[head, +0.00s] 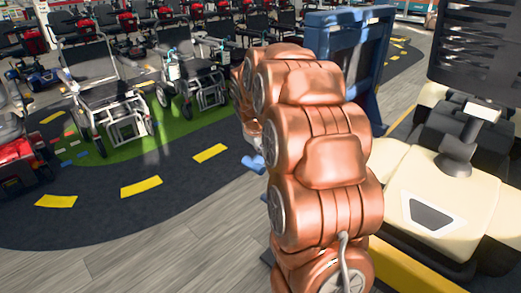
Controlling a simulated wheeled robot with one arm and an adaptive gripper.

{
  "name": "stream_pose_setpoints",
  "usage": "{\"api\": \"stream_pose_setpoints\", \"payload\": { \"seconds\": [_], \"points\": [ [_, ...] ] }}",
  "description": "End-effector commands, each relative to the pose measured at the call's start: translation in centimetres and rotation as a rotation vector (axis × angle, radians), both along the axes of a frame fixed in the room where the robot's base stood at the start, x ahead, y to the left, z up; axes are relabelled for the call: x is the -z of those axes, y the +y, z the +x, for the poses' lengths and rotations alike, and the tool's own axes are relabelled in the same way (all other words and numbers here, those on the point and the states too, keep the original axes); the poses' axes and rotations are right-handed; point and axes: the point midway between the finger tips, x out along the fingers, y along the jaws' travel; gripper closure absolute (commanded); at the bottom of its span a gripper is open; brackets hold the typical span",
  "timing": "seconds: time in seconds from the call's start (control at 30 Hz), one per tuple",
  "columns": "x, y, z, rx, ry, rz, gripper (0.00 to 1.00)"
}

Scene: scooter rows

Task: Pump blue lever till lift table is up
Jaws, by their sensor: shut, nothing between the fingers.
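My copper-coloured arm stretches forward through the middle of the head view, and its far end bends down at the left. My gripper is hidden behind the arm's own links, so its fingers do not show. A small blue part (253,163), possibly the lever's end, shows low beside the arm; the arm hides the rest of it. A tall blue frame (345,42) stands behind the arm to the right and may belong to the lift table. I cannot tell the table top or its height.
A cream and black vehicle with a seat (440,195) stands close on the right. Wheelchairs (105,90) and scooters stand in rows at the back left. A red scooter (18,155) is at the left edge. The dark track and grey floor at front left are clear.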

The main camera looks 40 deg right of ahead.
Motion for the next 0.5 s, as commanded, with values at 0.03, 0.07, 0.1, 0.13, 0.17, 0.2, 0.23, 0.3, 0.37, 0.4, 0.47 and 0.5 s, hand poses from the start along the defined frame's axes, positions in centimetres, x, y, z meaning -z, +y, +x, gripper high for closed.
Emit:
{"api": "stream_pose_setpoints", "payload": {
  "seconds": [0.03,0.07,0.1,0.13,0.17,0.2,0.23,0.3,0.37,0.4,0.47,0.5],
  "points": [
    [0.9,-0.1,-0.3,0.003,0.016,0.006,1.0],
    [0.9,-0.1,-0.3,0.003,0.016,0.006,1.0],
    [0.8,-0.1,-0.4,0.003,0.016,0.006,1.0],
    [0.7,0.0,-0.4,0.003,0.016,0.006,1.0],
    [0.5,0.0,-0.4,0.003,0.016,0.006,1.0],
    [0.2,0.1,-0.5,0.003,0.016,0.006,1.0],
    [-0.2,0.2,-0.5,0.003,0.015,0.005,1.0],
    [-1.2,0.5,-0.6,0.001,0.013,0.004,1.0],
    [-2.3,0.9,-0.8,0.001,0.01,0.002,1.0],
    [-3.1,1.1,-0.9,0.0,0.007,0.001,1.0],
    [-4.3,1.5,-1.0,0.0,0.002,-0.001,1.0],
    [-4.9,1.7,-1.1,0.0,-0.002,-0.002,1.0]
  ]
}}
